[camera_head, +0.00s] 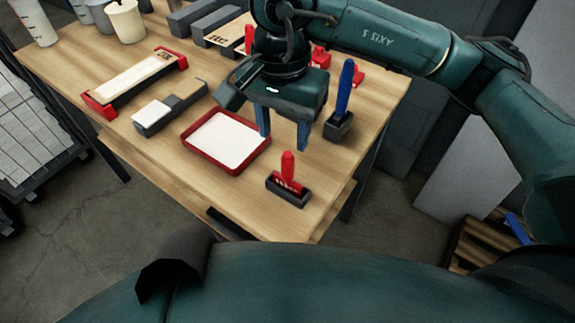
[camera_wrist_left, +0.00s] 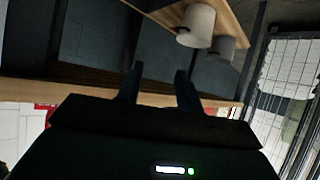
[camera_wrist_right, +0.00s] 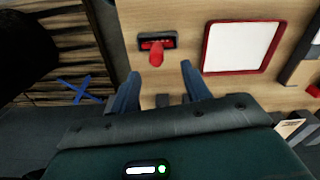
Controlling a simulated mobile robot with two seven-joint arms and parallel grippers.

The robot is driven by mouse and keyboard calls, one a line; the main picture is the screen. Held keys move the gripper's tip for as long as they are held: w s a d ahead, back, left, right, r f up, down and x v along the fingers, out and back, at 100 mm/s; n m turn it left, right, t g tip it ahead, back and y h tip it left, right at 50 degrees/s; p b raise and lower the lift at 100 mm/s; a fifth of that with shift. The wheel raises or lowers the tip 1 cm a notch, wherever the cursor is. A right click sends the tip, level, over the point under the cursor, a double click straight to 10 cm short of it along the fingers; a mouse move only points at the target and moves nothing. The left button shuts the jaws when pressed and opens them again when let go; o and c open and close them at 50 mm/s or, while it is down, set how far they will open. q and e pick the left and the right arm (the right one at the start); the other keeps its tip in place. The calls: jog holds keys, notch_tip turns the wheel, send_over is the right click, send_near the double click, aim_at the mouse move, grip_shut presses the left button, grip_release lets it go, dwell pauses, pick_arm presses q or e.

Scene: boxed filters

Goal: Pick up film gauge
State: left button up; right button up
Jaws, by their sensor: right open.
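I cannot tell for sure which item is the film gauge. A likely one is the red piece with pale lettering and an upright red handle (camera_head: 288,168), in a dark holder (camera_head: 272,186) near the table's front corner. It also shows in the right wrist view (camera_wrist_right: 156,50), beyond the fingertips. My right gripper (camera_head: 284,132) is open and empty, pointing down above the table behind the red piece, beside a blue-handled tool (camera_head: 345,88) in a dark holder. My left gripper (camera_wrist_left: 159,80) has its fingers apart with nothing between them; it is not clearly visible in the head view.
The wooden table (camera_head: 190,188) holds a red tray (camera_head: 205,160) with a white sheet and a red-ended frame (camera_head: 98,108). A grey block (camera_head: 152,118) lies near the tray. White cups (camera_head: 126,22) stand at the back left. The front strip is mostly clear.

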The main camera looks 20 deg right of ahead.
aim_at(287, 166)
notch_tip(287, 166, down, 4)
jog(key=shift+f, duration=0.1)
jog(key=f, duration=0.1)
jog(key=f+p, duration=0.1)
jog(key=f, duration=0.2)
jog(key=shift+s+d+f+p, duration=0.1)
jog(key=shift+s+d+p, duration=0.1)
jog(key=shift+d+p, duration=0.15)
jog(key=shift+f, duration=0.4)
jog(key=shift+a, duration=0.1)
grip_shut()
